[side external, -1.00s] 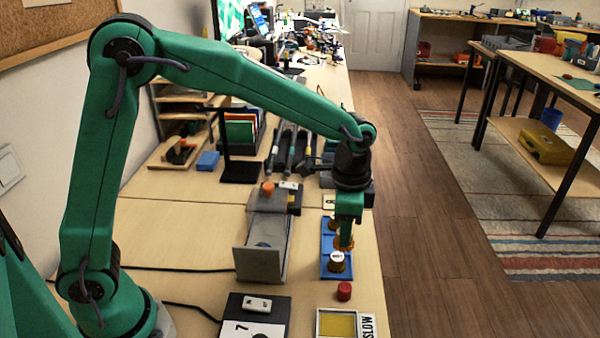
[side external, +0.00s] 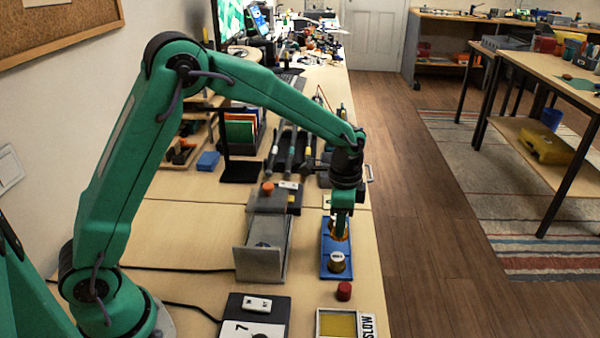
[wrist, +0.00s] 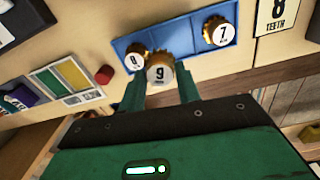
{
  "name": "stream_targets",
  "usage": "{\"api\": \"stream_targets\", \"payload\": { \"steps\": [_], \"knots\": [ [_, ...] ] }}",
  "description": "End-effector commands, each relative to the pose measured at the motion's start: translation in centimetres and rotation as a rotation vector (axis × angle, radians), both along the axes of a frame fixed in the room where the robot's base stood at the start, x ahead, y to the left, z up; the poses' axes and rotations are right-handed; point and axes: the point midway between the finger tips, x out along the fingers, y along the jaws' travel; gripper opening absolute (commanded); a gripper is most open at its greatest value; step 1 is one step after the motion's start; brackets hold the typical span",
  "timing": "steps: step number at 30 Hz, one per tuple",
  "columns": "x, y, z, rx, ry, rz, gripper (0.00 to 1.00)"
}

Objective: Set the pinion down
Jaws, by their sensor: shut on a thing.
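My gripper (wrist: 161,82) is shut on a brass pinion (wrist: 160,74) with a white cap marked 9. The blue tray (wrist: 184,41) is just beyond it; I cannot tell whether the held pinion touches it. A pinion marked 7 (wrist: 218,33) sits at the tray's right end in the wrist view. Another pinion (wrist: 135,60), its number hard to read, sits at the left end, close beside the held one. In the side view my gripper (side external: 339,230) is over the tray (side external: 324,252), behind the near pinion (side external: 336,262), and hides the far part.
A red cap-like piece (side external: 344,291) stands near the tray's front end. A tray with a yellow compartment (side external: 338,324) is in front of it, beside a "SLOW" label. A grey metal bracket (side external: 258,262) stands left of the blue tray. An "8 TEETH" card (wrist: 278,15) lies beyond the tray's right end.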

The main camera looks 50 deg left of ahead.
Motion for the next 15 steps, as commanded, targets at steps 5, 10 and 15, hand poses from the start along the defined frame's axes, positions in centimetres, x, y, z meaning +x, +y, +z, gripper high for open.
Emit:
{"api": "stream_targets", "payload": {
  "steps": [5, 10, 15],
  "knots": [
    [1.4, 1.7, -1.3, 0.000, 0.000, 0.001, 0.09],
    [1.8, 2.2, -1.7, 0.000, -0.001, 0.000, 0.09],
    [1.8, 2.2, -1.8, -0.001, -0.001, -0.001, 0.09]
  ]
}}
